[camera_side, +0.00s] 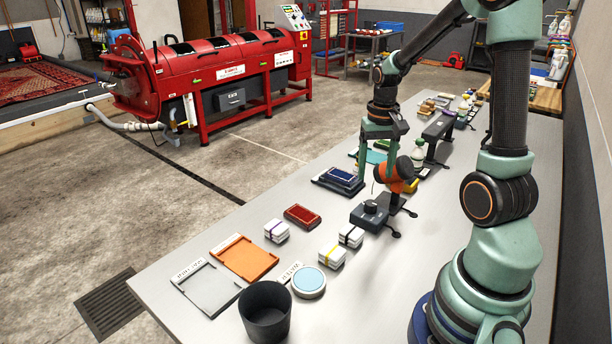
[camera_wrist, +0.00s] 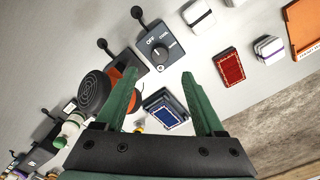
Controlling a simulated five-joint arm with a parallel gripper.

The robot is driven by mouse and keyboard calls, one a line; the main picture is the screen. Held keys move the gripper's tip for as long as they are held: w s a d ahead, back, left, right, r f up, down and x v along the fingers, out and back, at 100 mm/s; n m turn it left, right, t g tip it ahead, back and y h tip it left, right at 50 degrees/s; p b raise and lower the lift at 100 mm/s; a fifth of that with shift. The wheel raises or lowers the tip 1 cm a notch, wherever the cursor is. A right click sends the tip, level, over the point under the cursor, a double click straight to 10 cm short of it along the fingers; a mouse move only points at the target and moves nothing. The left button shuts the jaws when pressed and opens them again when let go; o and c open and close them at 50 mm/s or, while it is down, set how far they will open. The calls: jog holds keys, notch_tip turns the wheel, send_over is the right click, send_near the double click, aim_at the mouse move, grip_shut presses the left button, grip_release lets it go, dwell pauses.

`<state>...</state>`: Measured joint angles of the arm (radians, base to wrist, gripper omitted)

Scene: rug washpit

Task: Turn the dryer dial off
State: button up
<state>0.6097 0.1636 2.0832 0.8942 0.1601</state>
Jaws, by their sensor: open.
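The dryer dial is a dark round knob on a grey control box (camera_side: 371,215) on the table, at the foot of the dryer. In the wrist view the dial (camera_wrist: 160,53) is face-up, with OFF, COOL and another small label around it. I cannot tell surely which label its mark points to. The orange and black dryer (camera_side: 393,170) stands on a small stand behind the box; it also shows left of the fingers in the wrist view (camera_wrist: 121,84). My gripper (camera_side: 374,180) is open and empty, above the table near the box and dryer, apart from the dial.
A blue boxed pad (camera_side: 340,181) and a red one (camera_side: 302,216) lie left of the box. White blocks (camera_side: 332,256), an orange tray (camera_side: 245,258) and a dark bucket (camera_side: 265,311) stand nearer. Bottles (camera_side: 418,153) and a dark stand (camera_side: 438,130) are behind the dryer.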

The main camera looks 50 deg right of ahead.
jog(key=shift+r, duration=1.6)
jog(key=shift+a, duration=0.1)
jog(key=a+r+n+t, duration=0.2)
jog(key=a+r+n, duration=0.2)
jog(key=a, duration=0.6)
jog(key=a+r+n+t, duration=0.3)
jog(key=a+r+n, duration=0.1)
jog(key=a, duration=0.6)
jog(key=shift+s+a+r+n+t, duration=0.15)
jog(key=shift+s+r+n+t, duration=0.15)
jog(key=shift+s+r+n, duration=0.1)
